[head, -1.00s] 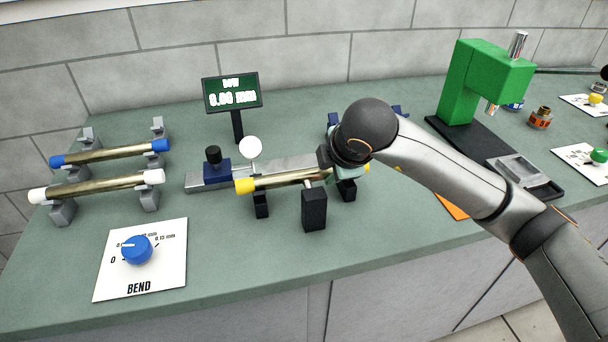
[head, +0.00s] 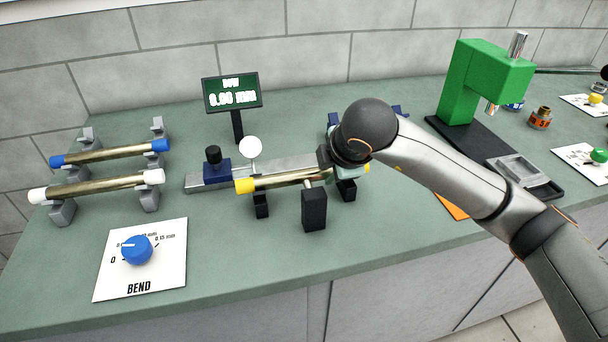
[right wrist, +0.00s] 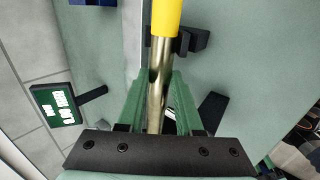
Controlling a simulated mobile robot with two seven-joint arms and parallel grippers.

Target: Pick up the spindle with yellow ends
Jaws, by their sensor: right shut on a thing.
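The spindle with yellow ends (head: 283,181) is a brass-coloured rod lying level across the black supports (head: 261,204) in the middle of the bench. Its left yellow end shows clearly in the head view; its right end is partly hidden behind my right arm. My right gripper (head: 322,176) is at the right half of the rod, with its fingers mostly hidden by the wrist. In the right wrist view, the green fingers (right wrist: 155,108) are shut on the brass rod (right wrist: 158,80), with a yellow end (right wrist: 167,17) beyond them. I cannot tell any gap between rod and supports. My left gripper is out of view.
A black block (head: 314,209) stands just in front of the rod. A dial gauge (head: 250,147) and a display (head: 232,93) are behind it. Two other spindles, blue-ended (head: 110,153) and white-ended (head: 98,187), lie on grey stands at left. A green press (head: 484,82) stands at right.

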